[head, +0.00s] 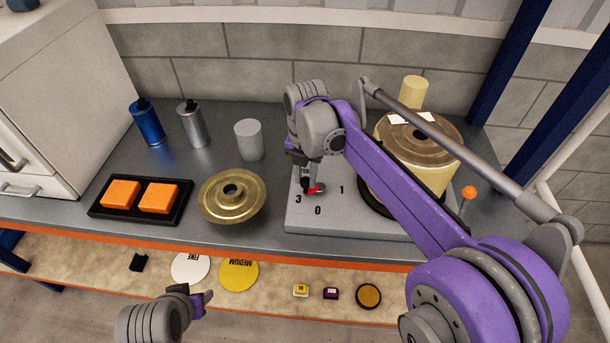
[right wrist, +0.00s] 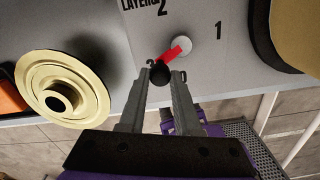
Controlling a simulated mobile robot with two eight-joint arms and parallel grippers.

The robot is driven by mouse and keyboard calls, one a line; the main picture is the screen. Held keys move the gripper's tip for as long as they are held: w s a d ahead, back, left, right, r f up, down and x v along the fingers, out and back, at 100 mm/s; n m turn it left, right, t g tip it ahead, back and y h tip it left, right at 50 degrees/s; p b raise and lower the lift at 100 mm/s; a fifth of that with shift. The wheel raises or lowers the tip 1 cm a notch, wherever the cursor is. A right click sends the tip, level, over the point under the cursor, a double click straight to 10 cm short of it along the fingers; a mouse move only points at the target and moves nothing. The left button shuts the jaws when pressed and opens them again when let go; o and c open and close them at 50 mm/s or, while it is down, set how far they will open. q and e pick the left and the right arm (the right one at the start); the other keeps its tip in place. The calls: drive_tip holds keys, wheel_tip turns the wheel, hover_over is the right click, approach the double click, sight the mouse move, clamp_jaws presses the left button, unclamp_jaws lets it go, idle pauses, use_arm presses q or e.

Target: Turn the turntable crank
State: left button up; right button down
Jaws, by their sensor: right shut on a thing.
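The crank is a short red arm (right wrist: 171,53) on a round grey hub (right wrist: 182,46), with a black knob (right wrist: 160,76) at its free end. It sits on a grey base plate (head: 350,222) marked with numbers, and its knob lies by the 3. My right gripper (head: 308,183) is shut on the black knob, one finger each side in the right wrist view (right wrist: 159,84). The turntable at the plate's right carries a large cream spool (head: 432,178) with a brown top flange, partly hidden by my right arm. My left gripper (head: 206,297) is low in the head view, away from the crank; its jaws are unclear.
A brass flanged disc (head: 232,196) lies left of the plate. An orange-knobbed lever (head: 468,193) stands at the right. Blue (head: 147,124) and silver (head: 191,126) bottles, a grey cup (head: 249,140) and a black tray (head: 180,211) with orange blocks occupy the left bench.

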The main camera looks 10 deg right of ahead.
drive_tip(key=c, duration=0.6)
unclamp_jaws()
drive_tip(key=shift+w+d, duration=0.1)
wheel_tip(320, 180, up, 11)
drive_tip(key=shift+p, duration=0.4)
drive_tip(key=shift+f, duration=0.1)
drive_tip(key=s+d+f+m+t, duration=0.2)
drive_tip(key=s+d+f+m, duration=0.2)
drive_tip(key=s+f+m, duration=0.4)
drive_tip(key=s+d+f+m+t, duration=0.3)
drive_tip(key=s+f+m, duration=0.6)
drive_tip(key=m, duration=1.2)
drive_tip(key=s, duration=0.4)
drive_tip(key=shift+s+d+m+t, duration=0.3)
drive_tip(key=shift+d+m, duration=0.1)
